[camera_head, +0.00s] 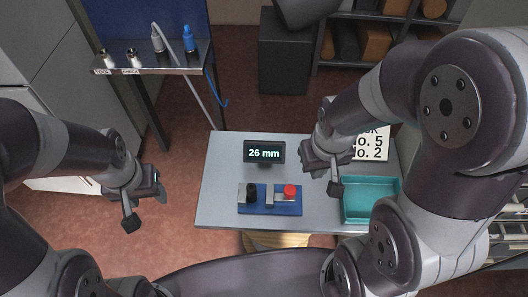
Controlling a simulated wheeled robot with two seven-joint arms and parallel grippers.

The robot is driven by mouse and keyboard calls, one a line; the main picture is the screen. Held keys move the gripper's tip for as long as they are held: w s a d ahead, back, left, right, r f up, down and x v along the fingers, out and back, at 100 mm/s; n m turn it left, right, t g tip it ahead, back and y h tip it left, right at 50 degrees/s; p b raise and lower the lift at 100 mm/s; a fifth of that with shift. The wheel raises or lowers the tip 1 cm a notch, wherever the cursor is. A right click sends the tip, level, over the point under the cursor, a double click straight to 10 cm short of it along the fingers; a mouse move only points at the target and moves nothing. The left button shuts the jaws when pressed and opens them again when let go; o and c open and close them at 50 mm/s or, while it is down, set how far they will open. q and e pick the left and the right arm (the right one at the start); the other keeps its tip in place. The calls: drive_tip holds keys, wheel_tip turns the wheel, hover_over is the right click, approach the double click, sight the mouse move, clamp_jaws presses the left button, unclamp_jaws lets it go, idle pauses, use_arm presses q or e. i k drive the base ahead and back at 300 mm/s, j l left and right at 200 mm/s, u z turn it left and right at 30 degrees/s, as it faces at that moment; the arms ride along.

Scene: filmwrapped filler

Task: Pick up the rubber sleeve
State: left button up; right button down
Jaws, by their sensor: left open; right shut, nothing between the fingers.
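A small blue fixture (270,208) stands on the grey table, with a dark cylinder (251,191) on its left side and a red round cap (290,191) on its right. The dark cylinder may be the rubber sleeve, but it is too small to be sure. My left gripper (143,206) is open and empty, off the table's left edge and well left of the fixture. My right gripper (335,184) is shut and empty above the table, right of the red cap and by the tray's left edge.
A display reading "26 mm" (264,153) stands behind the fixture. A teal tray (371,221) and a partly hidden sign (372,144) are on the right of the grey table (219,180). A side shelf (150,62) with several small items stands at upper left.

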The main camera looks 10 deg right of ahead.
sight(252, 191)
drive_tip(key=i+j, duration=0.5)
drive_tip(key=j, duration=0.2)
drive_tip(key=i+j+z, duration=0.1)
drive_tip(key=j, duration=0.3)
drive_tip(key=i+j, duration=0.35)
drive_tip(key=j+z, duration=0.1)
drive_tip(key=z, duration=3.7)
drive_tip(key=j, duration=0.1)
